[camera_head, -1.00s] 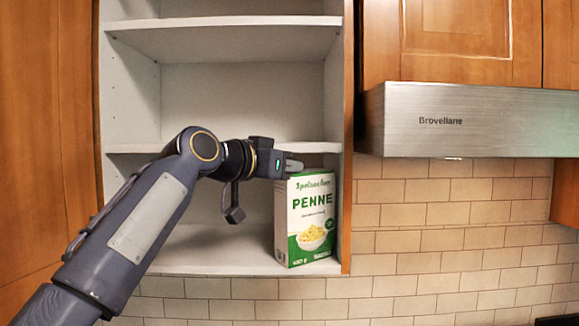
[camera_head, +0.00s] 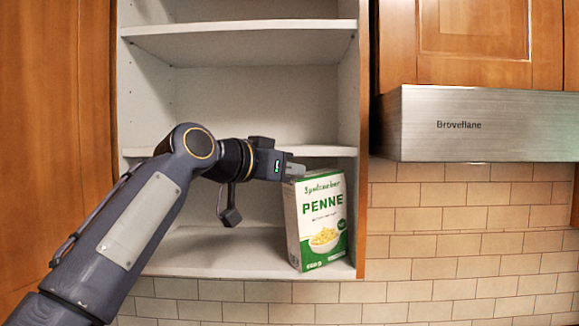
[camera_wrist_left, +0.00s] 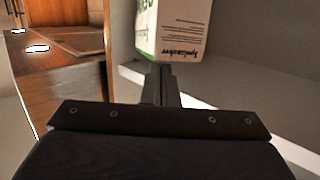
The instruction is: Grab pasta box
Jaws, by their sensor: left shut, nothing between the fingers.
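The pasta box (camera_head: 319,222) is white and green and marked PENNE. In the head view it stands on the bottom shelf at its right side, slightly tilted. It also shows at the top of the left wrist view (camera_wrist_left: 178,30). My left gripper (camera_head: 296,171) is shut and empty at the box's upper left corner; its fingers (camera_wrist_left: 160,85) appear to be at or against the box's top edge. Whether they touch it I cannot tell for sure. My right gripper is not in view.
The open cabinet has a bottom shelf (camera_head: 215,252), a middle shelf (camera_head: 320,151) just above the box, and an upper shelf (camera_head: 240,42). The cabinet's right side wall (camera_head: 362,200) is close to the box. A steel range hood (camera_head: 480,125) is to the right. The bottom shelf's left part is clear.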

